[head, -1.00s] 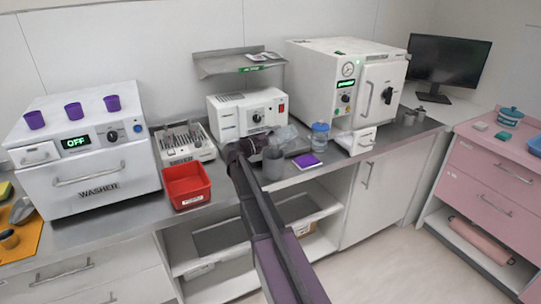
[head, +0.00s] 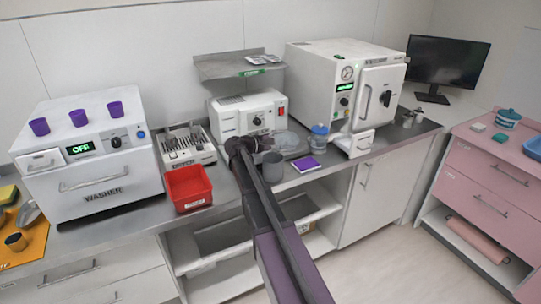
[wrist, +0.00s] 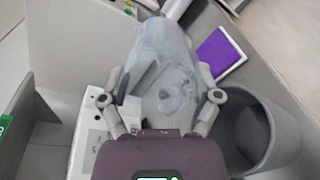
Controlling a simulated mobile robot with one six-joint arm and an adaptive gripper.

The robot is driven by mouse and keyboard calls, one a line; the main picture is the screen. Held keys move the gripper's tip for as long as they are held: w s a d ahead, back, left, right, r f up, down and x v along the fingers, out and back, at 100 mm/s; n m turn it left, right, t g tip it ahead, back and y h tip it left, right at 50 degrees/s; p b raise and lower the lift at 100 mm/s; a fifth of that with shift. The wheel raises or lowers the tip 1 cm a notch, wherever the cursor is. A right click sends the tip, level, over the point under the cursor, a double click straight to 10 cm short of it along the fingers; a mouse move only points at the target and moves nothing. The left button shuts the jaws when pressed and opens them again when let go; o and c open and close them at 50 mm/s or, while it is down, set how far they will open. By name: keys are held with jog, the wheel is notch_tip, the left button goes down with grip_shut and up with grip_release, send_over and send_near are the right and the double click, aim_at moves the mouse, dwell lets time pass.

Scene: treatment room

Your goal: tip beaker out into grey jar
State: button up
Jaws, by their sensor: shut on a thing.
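The clear beaker (wrist: 162,48) is between the two fingers of my gripper (wrist: 163,82) in the wrist view, which are shut on it. In the head view the beaker (head: 289,141) is a faint see-through shape at the end of my arm, beside my gripper (head: 268,146); its exact tilt is hard to tell. What it contains cannot be made out. The grey jar (head: 272,170) stands upright on the counter just in front of my gripper. In the wrist view the grey jar (wrist: 285,128) is open-topped, at the lower right, to the right of the beaker.
A purple pad (head: 306,163) and a blue-lidded clear jar (head: 319,137) are right of the grey jar. A red bin (head: 188,188) stands to the left. A white device (head: 248,114) and the steriliser (head: 345,85) stand behind. The counter's front edge is close.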

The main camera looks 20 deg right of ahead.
jog(key=shift+d+y+p, duration=0.8)
jog(key=shift+y+p, duration=0.3)
jog(key=shift+p, duration=0.3)
jog(key=y+p, duration=0.3)
jog(key=f+y+p, duration=0.1)
jog(key=p, duration=0.1)
jog(key=shift+d+f+y, duration=0.1)
jog(key=shift+d+y, duration=0.2)
jog(key=shift+y, duration=0.1)
jog(key=y+p, duration=0.1)
jog(key=r+p, duration=0.1)
jog(key=p, duration=0.1)
jog(key=shift+d+y, duration=0.3)
jog(key=shift+y, duration=0.1)
jog(key=shift+w+d+f+g+y+b, duration=0.15)
jog(key=shift+d+f+y+b, duration=0.15)
jog(key=shift+d+f+y, duration=1.4)
jog(key=shift+s+d+f+g+y+b, duration=0.2)
jog(key=shift+d+f+y, duration=1)
jog(key=shift+y, duration=0.9)
jog(key=shift+d+r, duration=0.1)
jog(key=shift+r, duration=0.05)
